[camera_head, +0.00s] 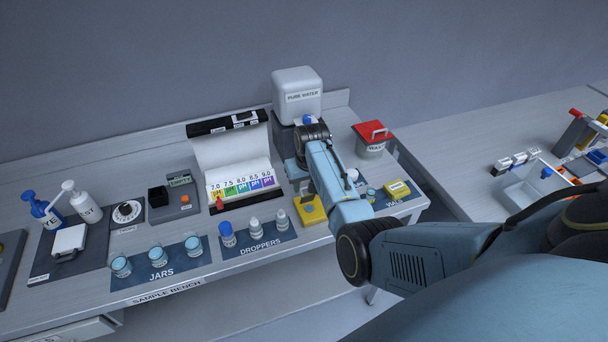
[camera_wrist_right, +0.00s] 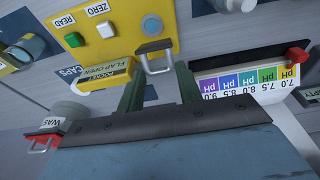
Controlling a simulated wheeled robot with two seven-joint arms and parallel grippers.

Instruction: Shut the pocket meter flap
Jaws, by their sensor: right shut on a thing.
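The yellow pocket meter (camera_head: 311,212) sits on the bench right of the droppers, partly behind my right arm. In the right wrist view its yellow body (camera_wrist_right: 110,42) fills the upper middle, with buttons marked READ and ZERO, and its small display (camera_wrist_right: 108,73) reads FLAP OPEN. A metal loop handle (camera_wrist_right: 146,62) stands at the meter's edge. My right gripper (camera_wrist_right: 160,78) has its two dark green fingers either side of this handle and is shut on it. The flap's exact angle is hard to tell. My left gripper is not in view.
Behind the meter stand the white pH chart (camera_head: 240,188) and the pure water tank (camera_head: 297,95). A red-lidded waste bin (camera_head: 374,135) is to the right. Droppers (camera_head: 254,226) and jars (camera_head: 158,257) line the front. Another small yellow item (camera_head: 397,188) lies by the vials.

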